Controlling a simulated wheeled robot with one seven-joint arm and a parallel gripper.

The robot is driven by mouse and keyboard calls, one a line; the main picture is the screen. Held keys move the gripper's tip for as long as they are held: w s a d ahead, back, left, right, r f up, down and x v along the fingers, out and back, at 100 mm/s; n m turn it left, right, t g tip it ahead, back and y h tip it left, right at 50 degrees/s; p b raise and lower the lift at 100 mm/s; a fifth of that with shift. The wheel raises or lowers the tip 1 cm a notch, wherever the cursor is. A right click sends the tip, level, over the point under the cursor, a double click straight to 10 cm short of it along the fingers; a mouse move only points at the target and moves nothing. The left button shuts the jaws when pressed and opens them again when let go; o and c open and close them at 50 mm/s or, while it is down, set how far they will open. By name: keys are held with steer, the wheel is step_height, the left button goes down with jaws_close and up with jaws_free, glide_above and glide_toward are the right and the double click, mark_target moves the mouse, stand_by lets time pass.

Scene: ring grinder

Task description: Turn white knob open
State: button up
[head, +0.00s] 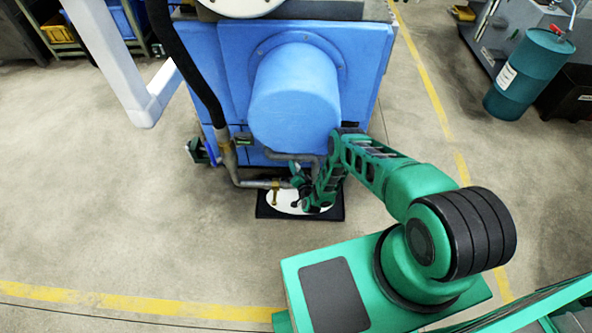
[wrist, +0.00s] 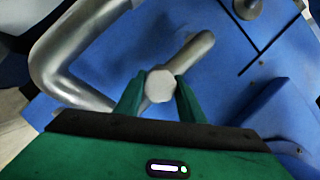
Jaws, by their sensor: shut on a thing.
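The white knob (wrist: 160,87) is a pale, many-sided piece in the middle of the wrist view, in front of a grey metal pipe (wrist: 190,55). My gripper (wrist: 160,80) has one green finger on each side of the knob and is shut on it. In the head view my gripper (head: 298,178) is low by the front of the blue machine (head: 355,75), near the pipework under its round blue housing (head: 295,95). The knob cannot be made out in the head view, where my arm and the pipes crowd that spot.
A bent grey pipe (wrist: 65,50) runs close on the left in the wrist view. A black hose (head: 185,60) comes down to the pipework. A black-edged mat (head: 270,212) lies below. A teal drum (head: 530,72) stands at upper right. The floor at left is clear.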

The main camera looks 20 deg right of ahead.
steer(key=shift+s+d+f+m, duration=0.2)
steer(key=shift+d+m, duration=0.1)
steer(key=shift+m, duration=0.4)
steer(key=o, duration=0.9)
steer(key=shift+c, duration=0.2)
steer(key=shift+o, duration=0.9)
steer(key=shift+w+a+t+y, duration=0.1)
steer(key=shift+a+t+y, duration=0.05)
steer(key=shift+t+y, duration=0.15)
steer(key=shift+r, duration=0.1)
steer(key=s+r, duration=0.2)
steer(key=s, duration=0.8)
steer(key=shift+s, duration=0.3)
